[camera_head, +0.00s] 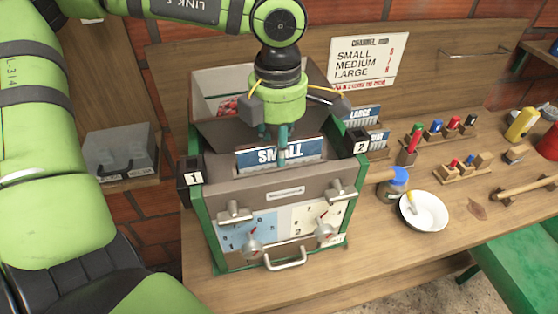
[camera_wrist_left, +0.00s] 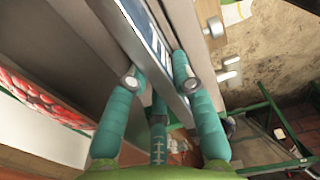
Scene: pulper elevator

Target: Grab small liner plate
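The small liner plate (camera_head: 308,149), blue and white with the word SMALL, stands upright in the top slot of the pulper box (camera_head: 290,190). My left gripper (camera_head: 275,142) is over the plate, with its teal fingers pointing down at it and one finger in front of the label. In the left wrist view, the gripper (camera_wrist_left: 157,72) has its fingers apart on either side of the plate's long edge (camera_wrist_left: 158,50). Whether the fingertips touch the plate is hard to tell. My right gripper is not in view.
Large and medium plates (camera_head: 362,115) stand in a rack behind the box at right. A white bowl (camera_head: 425,212), a blue-lidded jar (camera_head: 393,186) and several colored-handle tools (camera_head: 440,130) are on the wooden bench. A grey clear-sided box (camera_head: 122,150) is at left.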

